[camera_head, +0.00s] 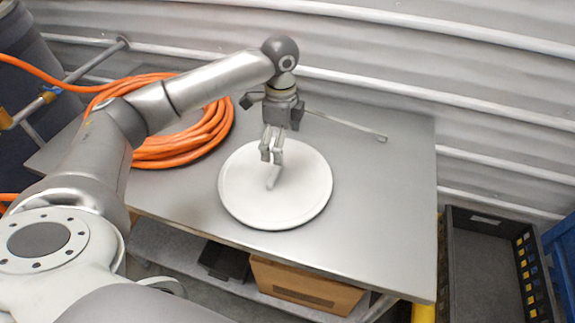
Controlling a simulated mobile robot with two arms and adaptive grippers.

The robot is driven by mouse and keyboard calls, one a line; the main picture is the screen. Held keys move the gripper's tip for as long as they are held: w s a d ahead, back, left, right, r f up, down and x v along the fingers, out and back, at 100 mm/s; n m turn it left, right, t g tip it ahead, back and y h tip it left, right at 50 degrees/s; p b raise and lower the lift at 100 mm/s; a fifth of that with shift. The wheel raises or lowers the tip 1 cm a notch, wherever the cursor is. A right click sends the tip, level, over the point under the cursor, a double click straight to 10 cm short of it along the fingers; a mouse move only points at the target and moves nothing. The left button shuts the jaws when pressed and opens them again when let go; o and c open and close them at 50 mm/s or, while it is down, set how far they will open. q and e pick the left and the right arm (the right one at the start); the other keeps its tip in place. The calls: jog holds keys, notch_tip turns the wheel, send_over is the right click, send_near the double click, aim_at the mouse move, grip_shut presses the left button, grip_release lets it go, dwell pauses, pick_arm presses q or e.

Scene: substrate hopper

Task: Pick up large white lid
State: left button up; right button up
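The large white lid (301,196) is a round disc lying flat on the grey table top. A short bar-shaped handle (273,177) stands near its middle. My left gripper (271,160) points down over the lid, with its fingertips just above or at the handle's upper end. The two fingers look close together with a small gap. I cannot tell whether they touch the handle. My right gripper is not in view.
A coil of orange hose (190,143) lies on the table left of the lid. A thin metal rod (345,124) is behind the gripper. A cardboard box (305,286) sits on the shelf below. A dark crate (490,265) stands at right. The table's right side is clear.

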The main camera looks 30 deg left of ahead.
aim_at(277, 172)
pick_arm(q)
jog(key=f+p, duration=0.1)
jog(key=f, duration=0.2)
jog(key=s+f+p, duration=0.1)
jog(key=f, duration=0.4)
jog(key=shift+s+a+f+p, duration=0.25)
jog(key=shift+a+f+p, duration=0.05)
jog(key=shift+a+p, duration=0.1)
jog(key=shift+f, duration=0.5)
jog(key=shift+w+f, duration=0.1)
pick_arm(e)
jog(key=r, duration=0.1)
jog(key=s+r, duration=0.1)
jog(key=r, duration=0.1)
pick_arm(q)
jog(key=c, duration=0.8)
